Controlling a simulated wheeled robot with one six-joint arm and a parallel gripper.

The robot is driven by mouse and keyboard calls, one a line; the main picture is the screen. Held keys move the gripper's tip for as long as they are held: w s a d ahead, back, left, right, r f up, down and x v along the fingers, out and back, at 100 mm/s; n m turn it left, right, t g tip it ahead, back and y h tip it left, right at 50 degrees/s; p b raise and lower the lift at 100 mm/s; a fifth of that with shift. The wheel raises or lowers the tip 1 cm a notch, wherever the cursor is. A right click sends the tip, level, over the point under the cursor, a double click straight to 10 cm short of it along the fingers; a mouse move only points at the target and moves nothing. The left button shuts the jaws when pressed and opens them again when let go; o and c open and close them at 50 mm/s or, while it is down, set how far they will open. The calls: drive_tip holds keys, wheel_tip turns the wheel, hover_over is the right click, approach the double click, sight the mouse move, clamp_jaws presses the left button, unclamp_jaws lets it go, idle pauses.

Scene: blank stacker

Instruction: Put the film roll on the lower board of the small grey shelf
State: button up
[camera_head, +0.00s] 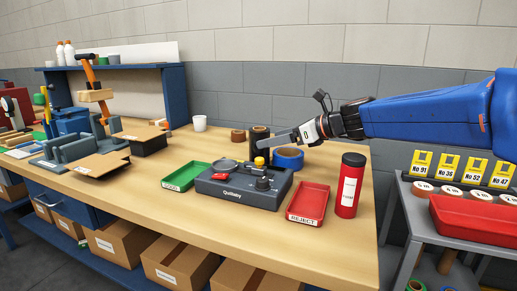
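My gripper (272,141) reaches in from the right over the workbench, its fingers pointing left. The fingertips are beside or in front of a dark upright roll (259,132), which may be the film roll. I cannot tell whether they touch it or how far apart the fingers are. The small grey shelf (412,207) stands at the right, beside the bench. Its top board holds a red tray (470,220), several white-topped rolls and yellow number cards. Its lower board is mostly hidden; some rolls, one of them green (416,286), show down there.
Near the gripper on the bench (225,234) are a blue tape roll (287,158), a brown roll (237,136), a tall red container (348,186), a red reject tray (308,204), a grey device (243,192) and a green tray (186,176). Cardboard boxes (174,263) sit beneath.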

sight(251, 143)
drive_tip(key=x, duration=0.4)
drive_tip(key=shift+w+a+f, duration=0.15)
drive_tip(key=shift+w+a, duration=0.05)
drive_tip(key=shift+a, duration=0.15)
drive_tip(key=shift+w+x, duration=0.25)
drive_tip(key=shift+x, duration=2.5)
drive_tip(key=shift+r, duration=0.25)
drive_tip(key=c, duration=1.6)
